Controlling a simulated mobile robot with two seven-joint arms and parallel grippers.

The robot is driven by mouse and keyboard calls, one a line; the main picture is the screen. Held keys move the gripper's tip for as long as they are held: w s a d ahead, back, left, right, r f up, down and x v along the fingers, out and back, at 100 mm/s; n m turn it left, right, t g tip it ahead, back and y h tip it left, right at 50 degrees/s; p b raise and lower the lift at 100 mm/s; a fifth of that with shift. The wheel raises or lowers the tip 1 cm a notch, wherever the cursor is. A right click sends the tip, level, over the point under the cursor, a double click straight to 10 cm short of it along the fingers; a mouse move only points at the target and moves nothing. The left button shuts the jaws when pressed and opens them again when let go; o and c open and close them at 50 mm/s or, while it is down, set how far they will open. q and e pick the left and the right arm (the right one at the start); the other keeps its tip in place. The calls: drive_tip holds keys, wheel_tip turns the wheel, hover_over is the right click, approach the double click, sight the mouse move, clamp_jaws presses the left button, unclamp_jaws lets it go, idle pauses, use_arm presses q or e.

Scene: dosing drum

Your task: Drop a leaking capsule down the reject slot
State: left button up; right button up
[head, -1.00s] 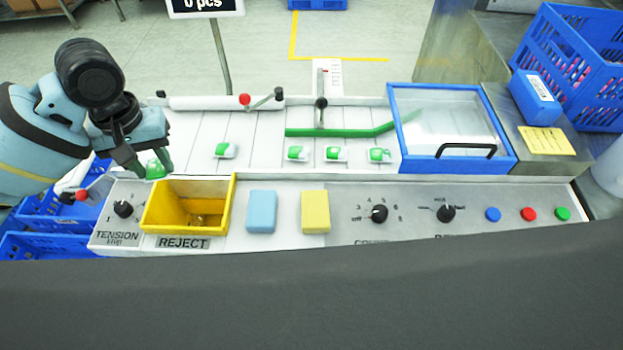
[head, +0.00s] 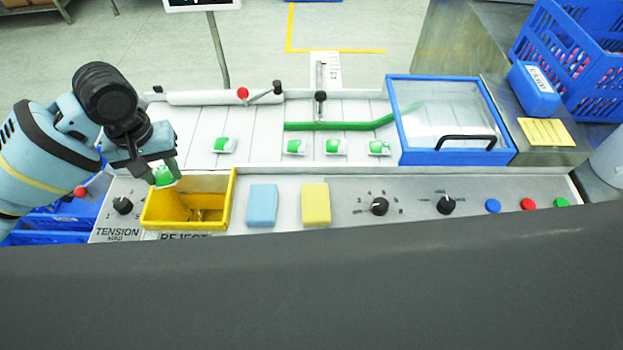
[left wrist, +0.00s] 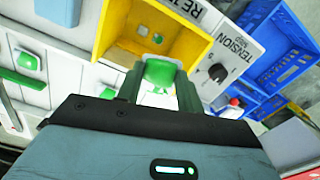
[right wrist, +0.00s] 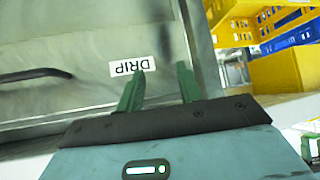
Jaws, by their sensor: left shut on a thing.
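My left gripper (head: 162,172) is shut on a green and white capsule (head: 164,178), held at the back left corner of the yellow reject bin (head: 190,224). In the left wrist view the capsule (left wrist: 160,73) sits between the green fingertips, with the yellow bin's opening (left wrist: 188,48) behind it. Whether the capsule leaks cannot be seen. Several similar capsules lie in a spaced row on the white belt (head: 262,131). My right gripper (right wrist: 160,88) shows only in the right wrist view; its fingers are apart with nothing between them, in front of a grey panel labelled DRIP (right wrist: 133,67).
A blue sponge-like block (head: 262,205) and a yellow one (head: 315,205) lie right of the bin. A panel with knobs and buttons (head: 420,200) runs further right. A blue-framed clear cover (head: 450,115) closes the belt's right end. Blue crates (head: 50,225) stand low at left.

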use_arm(q)
drive_tip(key=shift+f, duration=0.45)
drive_tip(key=o, duration=1)
drive_tip(key=shift+r, duration=3.9)
drive_tip(key=shift+f, duration=0.1)
